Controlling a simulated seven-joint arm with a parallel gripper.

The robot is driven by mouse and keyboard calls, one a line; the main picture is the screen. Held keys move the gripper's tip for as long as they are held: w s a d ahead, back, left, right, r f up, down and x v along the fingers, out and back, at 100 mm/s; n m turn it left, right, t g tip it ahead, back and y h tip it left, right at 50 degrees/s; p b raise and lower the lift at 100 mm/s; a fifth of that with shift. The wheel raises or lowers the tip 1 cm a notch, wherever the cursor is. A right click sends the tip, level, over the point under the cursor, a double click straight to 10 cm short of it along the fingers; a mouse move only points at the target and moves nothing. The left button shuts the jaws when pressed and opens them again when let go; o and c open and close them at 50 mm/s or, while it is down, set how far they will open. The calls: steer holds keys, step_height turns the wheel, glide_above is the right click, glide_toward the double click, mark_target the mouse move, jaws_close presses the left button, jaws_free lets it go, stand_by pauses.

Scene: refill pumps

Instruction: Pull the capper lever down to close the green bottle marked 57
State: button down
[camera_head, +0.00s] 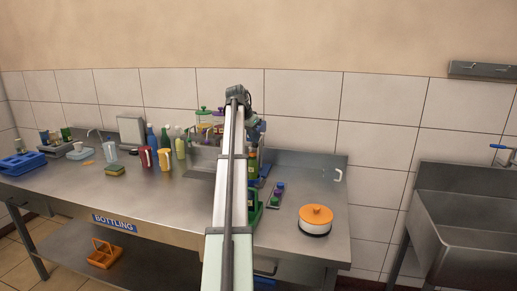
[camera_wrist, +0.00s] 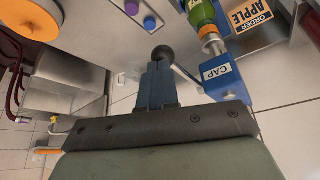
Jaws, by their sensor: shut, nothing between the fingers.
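The blue capper (camera_wrist: 222,78), labelled CAP, stands right of my gripper (camera_wrist: 158,70) in the wrist view, which looks turned over. A black ball knob (camera_wrist: 164,53), apparently the lever's, shows right at my fingertips. My fingers are shut with nothing between them; whether they touch the knob I cannot tell.
An orange-lidded pot (camera_head: 316,216) stands right of a tray with coloured caps (camera_head: 277,193). Several bottles (camera_head: 165,145) and a blue crate (camera_head: 22,163) stand left.

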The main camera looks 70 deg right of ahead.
step_height(320, 180, up, 12)
steer(key=a, duration=0.1)
steer(key=shift+a+f, duration=0.25)
steer(key=shift+a, duration=0.05)
stand_by(1.1)
